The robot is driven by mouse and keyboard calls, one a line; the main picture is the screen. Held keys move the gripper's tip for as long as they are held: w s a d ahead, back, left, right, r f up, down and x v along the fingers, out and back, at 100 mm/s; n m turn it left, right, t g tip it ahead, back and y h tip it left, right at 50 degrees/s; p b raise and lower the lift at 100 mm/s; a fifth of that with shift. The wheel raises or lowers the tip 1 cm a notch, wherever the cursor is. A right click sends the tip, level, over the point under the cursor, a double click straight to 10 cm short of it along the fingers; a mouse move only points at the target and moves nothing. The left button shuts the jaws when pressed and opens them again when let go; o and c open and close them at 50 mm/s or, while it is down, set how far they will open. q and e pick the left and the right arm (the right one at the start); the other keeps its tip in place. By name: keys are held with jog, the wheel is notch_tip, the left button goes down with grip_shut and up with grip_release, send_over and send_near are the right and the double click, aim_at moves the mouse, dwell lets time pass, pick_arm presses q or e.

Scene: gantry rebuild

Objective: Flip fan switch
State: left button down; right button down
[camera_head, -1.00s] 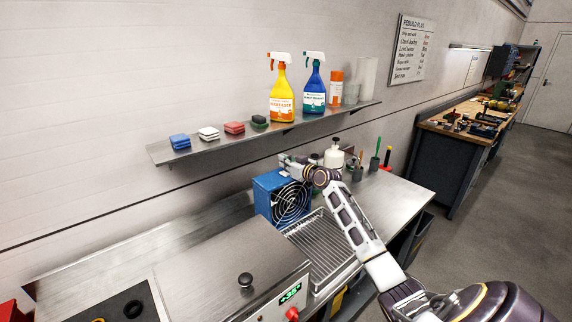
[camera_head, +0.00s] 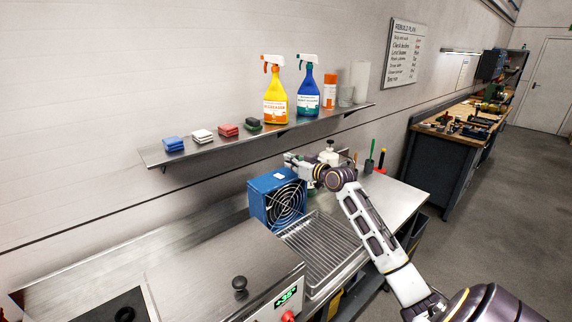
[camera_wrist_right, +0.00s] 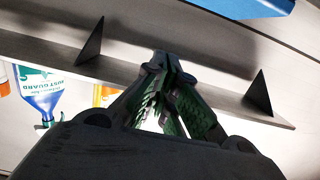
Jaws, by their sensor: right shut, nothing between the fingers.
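The blue box fan (camera_head: 259,205) with a round black grille stands on the steel counter, left of the wire rack. A small pale patch shows on its top; I cannot tell whether this is the switch. My right gripper (camera_head: 288,158) is just above and behind the fan's top right edge, apart from it as far as I can see. In the right wrist view the gripper (camera_wrist_right: 166,62) is shut and empty, its fingertips together. A blue surface (camera_wrist_right: 240,7), probably the fan, shows at the top edge there. My left gripper is not in view.
A wall shelf (camera_head: 210,143) holds spray bottles and folded cloths above the counter. The wire rack (camera_head: 320,245) lies right of the fan. A white-topped bottle (camera_head: 329,154) stands close behind my right wrist. A lidded steel unit (camera_head: 215,270) fills the front left.

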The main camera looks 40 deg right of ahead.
jog(key=shift+s+d+r, duration=0.1)
jog(key=shift+s+r, duration=0.1)
jog(key=shift+s, duration=0.3)
jog(key=shift+s+r, duration=0.15)
jog(key=shift+s, duration=0.35)
jog(key=shift+s, duration=0.1)
